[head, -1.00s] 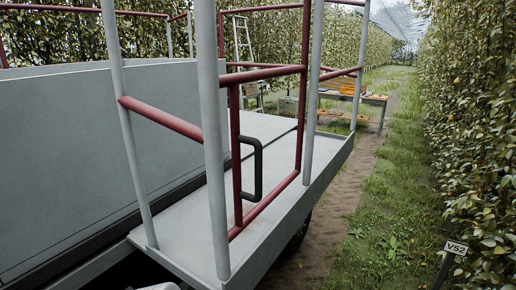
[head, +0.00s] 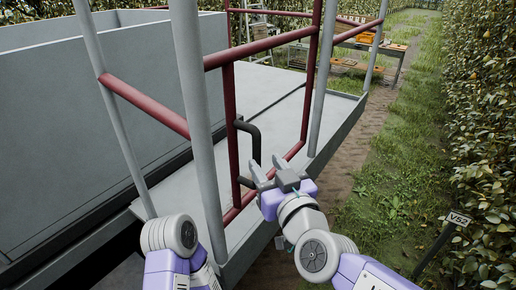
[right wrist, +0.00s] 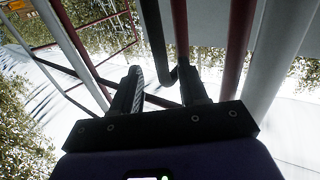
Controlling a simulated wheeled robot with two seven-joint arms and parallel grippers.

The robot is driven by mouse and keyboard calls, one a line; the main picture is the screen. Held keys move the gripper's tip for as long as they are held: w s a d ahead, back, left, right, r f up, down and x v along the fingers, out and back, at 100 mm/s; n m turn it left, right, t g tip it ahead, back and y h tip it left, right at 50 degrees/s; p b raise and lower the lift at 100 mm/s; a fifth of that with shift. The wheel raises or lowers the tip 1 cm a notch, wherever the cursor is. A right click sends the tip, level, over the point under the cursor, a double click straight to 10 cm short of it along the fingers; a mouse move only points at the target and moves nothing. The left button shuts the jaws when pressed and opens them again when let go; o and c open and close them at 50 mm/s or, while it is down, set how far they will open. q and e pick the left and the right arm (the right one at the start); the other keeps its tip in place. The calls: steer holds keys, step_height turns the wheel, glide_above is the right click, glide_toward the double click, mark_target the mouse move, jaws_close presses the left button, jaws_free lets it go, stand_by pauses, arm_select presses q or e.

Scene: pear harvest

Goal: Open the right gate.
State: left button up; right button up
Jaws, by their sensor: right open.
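The right gate is a red tube frame (head: 229,105) between two grey posts on the platform's side. It appears to stand in line with the platform edge. Its dark bent handle (head: 254,145) is on the upright nearer me. My right gripper (head: 265,168) is open and empty, close to the handle's lower end. In the right wrist view, the handle (right wrist: 153,35) lies ahead, between the lines of the two fingers (right wrist: 162,80). I see no clear contact; the exact gap cannot be told. My left arm shows at the bottom, but its gripper is out of view.
A grey post (head: 197,110) stands left of the gate, another (head: 324,75) right of it. The grey platform deck (head: 175,190) lies behind. A sign marked V52 (head: 458,218) and a hedge are at right. Grass between hedge and platform is clear.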

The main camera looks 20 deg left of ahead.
mark_target(258, 155)
steer(key=shift+b+x, duration=0.65)
steer(key=shift+x, duration=2.5)
steer(key=shift+f, duration=0.1)
jaws_close()
